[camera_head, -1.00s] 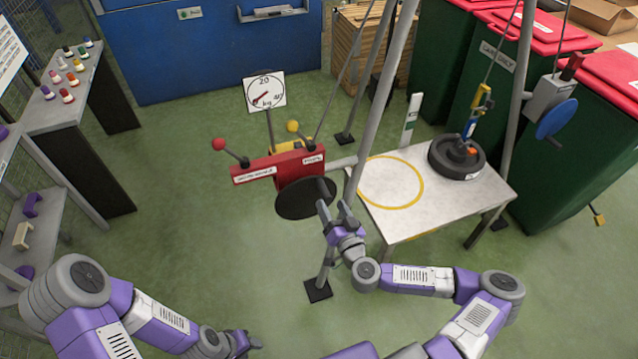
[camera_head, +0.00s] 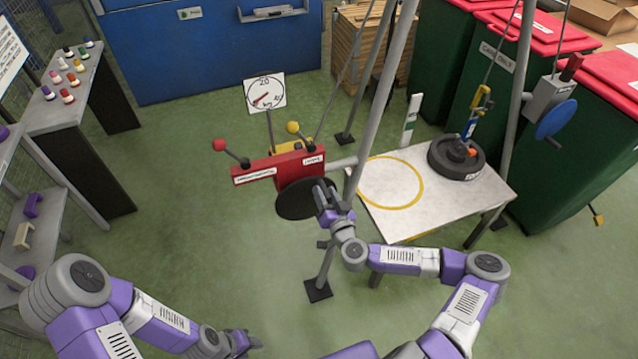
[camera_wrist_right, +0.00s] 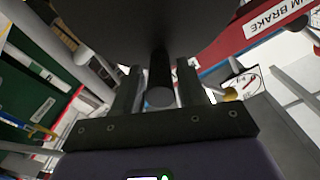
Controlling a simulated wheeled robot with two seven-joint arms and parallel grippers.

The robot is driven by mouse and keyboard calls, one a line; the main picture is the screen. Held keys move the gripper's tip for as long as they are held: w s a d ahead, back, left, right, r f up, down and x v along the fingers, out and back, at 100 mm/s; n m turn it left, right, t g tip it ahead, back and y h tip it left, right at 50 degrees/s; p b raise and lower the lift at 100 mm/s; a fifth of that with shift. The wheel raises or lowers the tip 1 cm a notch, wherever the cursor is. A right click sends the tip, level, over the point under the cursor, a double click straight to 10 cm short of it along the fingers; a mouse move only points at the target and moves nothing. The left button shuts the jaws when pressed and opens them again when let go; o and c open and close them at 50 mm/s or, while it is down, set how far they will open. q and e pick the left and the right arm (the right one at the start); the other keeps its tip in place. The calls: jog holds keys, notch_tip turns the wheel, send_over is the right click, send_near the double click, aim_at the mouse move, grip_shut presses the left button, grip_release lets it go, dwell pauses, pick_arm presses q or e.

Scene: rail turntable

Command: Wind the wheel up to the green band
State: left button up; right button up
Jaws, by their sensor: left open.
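A dark wheel (camera_head: 443,160) lies on the white table (camera_head: 395,225), with a yellow and blue hook assembly (camera_head: 474,112) above its middle. A red winch box (camera_head: 262,168) carries a dark round crank disc (camera_head: 293,203). My right gripper (camera_head: 328,196) is at this disc. In the right wrist view, its open fingers (camera_wrist_right: 160,88) stand on either side of a dark round handle (camera_wrist_right: 160,98) under the disc, with small gaps showing. A white post (camera_head: 411,115) with a green part stands behind the table. My left gripper (camera_head: 245,343) is low at the left, away from everything.
Two levers, red-knobbed (camera_head: 219,145) and yellow-knobbed (camera_head: 293,128), rise from the winch. A dial (camera_head: 265,93) stands behind it. Grey frame legs (camera_head: 376,100) rise beside the table. A shelf (camera_head: 60,110) is at the left; green bins (camera_head: 590,165) are at the right.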

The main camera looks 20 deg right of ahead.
grip_shut()
jog(key=shift+d+f+m+b, duration=0.4)
jog(key=shift+d+m+b, duration=0.05)
jog(key=shift+m, duration=0.25)
jog(key=shift+d+f+m+b, duration=0.55)
jog(key=shift+d+m, duration=0.2)
jog(key=shift+m, duration=0.35)
